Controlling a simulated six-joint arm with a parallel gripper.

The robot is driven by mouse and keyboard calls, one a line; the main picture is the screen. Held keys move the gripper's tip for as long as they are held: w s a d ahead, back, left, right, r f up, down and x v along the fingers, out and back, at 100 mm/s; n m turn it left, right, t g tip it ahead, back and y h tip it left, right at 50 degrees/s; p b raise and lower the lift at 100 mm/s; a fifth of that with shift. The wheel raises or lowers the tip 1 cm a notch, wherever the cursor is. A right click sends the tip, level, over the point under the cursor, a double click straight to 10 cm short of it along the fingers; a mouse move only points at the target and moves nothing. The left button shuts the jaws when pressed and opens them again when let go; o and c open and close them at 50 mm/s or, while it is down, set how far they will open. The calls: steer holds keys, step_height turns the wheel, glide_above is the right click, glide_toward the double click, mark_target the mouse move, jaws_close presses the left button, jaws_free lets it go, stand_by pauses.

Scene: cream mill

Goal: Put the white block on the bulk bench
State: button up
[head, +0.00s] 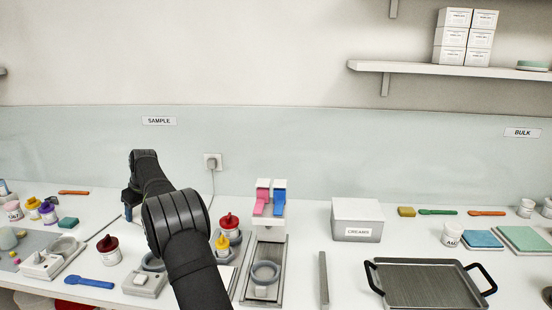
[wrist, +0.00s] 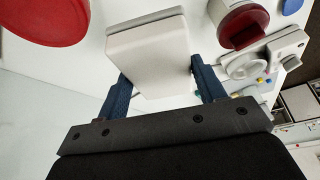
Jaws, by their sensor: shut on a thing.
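The white block (wrist: 148,55) is between the two blue fingers of my gripper (wrist: 163,85) in the wrist view. The gripper is shut on it, with white surface behind. In the head view my gripper (head: 128,212) is over the left part of the bench, below the SAMPLE sign (head: 159,121). The block cannot be made out there. The bulk bench (head: 400,243) is the white worktop on the right, below the BULK sign (head: 523,132).
The bulk side holds a dark handled tray (head: 425,283), a CREAMS box (head: 357,220), a white tub (head: 452,235) and blue and green pads. A red-lidded jar (head: 109,248) is near my arm.

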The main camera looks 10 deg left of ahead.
steer(key=shift+f, duration=0.1)
step_height(320, 180, down, 10)
steer(key=shift+f, duration=0.15)
steer(key=shift+r, duration=0.25)
steer(key=shift+f, duration=0.1)
stand_by(0.4)
